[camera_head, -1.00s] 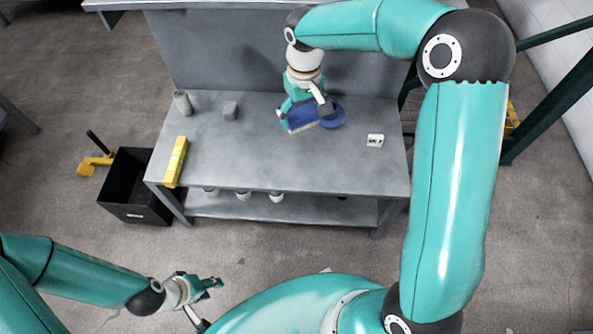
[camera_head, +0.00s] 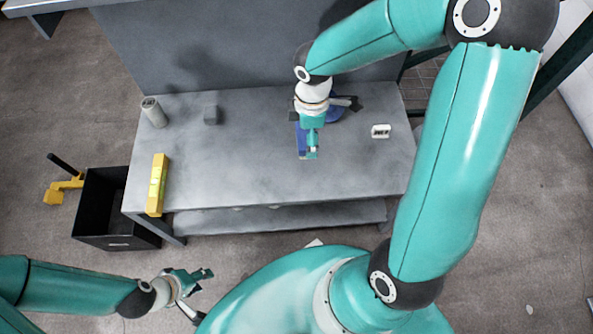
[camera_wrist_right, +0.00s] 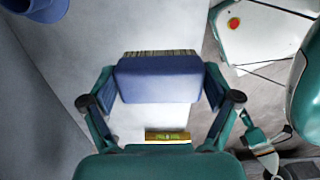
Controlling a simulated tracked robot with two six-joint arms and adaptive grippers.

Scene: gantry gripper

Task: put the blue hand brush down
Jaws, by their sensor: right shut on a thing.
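My right gripper (camera_head: 311,148) is over the middle of the grey table (camera_head: 250,160). It is shut on the blue hand brush (camera_head: 302,138), mostly hidden under the gripper in the head view. In the right wrist view the brush's blue body (camera_wrist_right: 158,80) sits between the two fingers, with its bristles along the upper edge. I cannot tell whether the brush touches the table. My left gripper (camera_head: 200,288) is open and empty, low in front of the table; it also shows in the right wrist view (camera_wrist_right: 265,135).
A blue rounded object (camera_head: 335,112) stands behind my right gripper. A small white box (camera_head: 381,131) is to the right. A yellow level (camera_head: 157,185), grey cylinder (camera_head: 153,112) and grey block (camera_head: 211,115) are on the left. A black bin (camera_head: 100,210) stands on the floor. The table's front middle is clear.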

